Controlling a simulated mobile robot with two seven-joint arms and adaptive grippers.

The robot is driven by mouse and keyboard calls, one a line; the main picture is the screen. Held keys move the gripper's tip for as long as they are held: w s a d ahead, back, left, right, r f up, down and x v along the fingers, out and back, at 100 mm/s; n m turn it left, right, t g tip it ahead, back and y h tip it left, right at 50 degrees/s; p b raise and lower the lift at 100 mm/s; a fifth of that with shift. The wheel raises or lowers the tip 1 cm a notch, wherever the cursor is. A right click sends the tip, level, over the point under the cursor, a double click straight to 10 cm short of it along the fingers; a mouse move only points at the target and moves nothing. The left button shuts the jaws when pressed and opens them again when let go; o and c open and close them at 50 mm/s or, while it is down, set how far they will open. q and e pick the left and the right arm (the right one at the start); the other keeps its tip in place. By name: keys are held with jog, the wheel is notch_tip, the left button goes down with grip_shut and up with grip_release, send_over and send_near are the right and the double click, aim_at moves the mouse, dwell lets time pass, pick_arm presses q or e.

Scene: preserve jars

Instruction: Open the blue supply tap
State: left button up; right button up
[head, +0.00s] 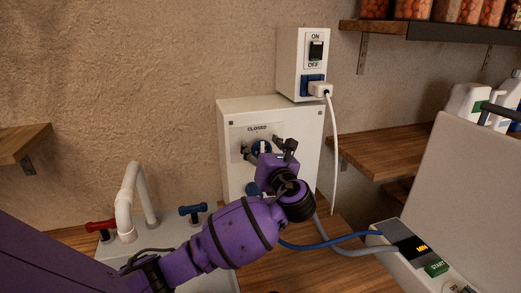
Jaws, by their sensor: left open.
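The white supply box (226,120) stands against the wall with the word CLOSED on its face. Below the word is the blue supply tap (267,147), mostly hidden by my gripper. My left gripper (262,147) is open in front of the box, with one finger on each side of the blue tap's handle. I cannot tell whether the fingers touch it. A blue round part shows lower on the box, beside my wrist, and a blue hose (330,241) runs to the right from behind my gripper. My right gripper is out of view.
A white switch box (289,64) with ON and OFF and a plugged-in white cord is above. At left is a sink unit with a white spout (126,205), a red lever (101,225) and a blue lever (193,209). A machine with a green START button (436,268) stands right.

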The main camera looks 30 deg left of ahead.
pick_arm(q)
jog(key=c, duration=1.1)
jog(key=shift+c, duration=0.2)
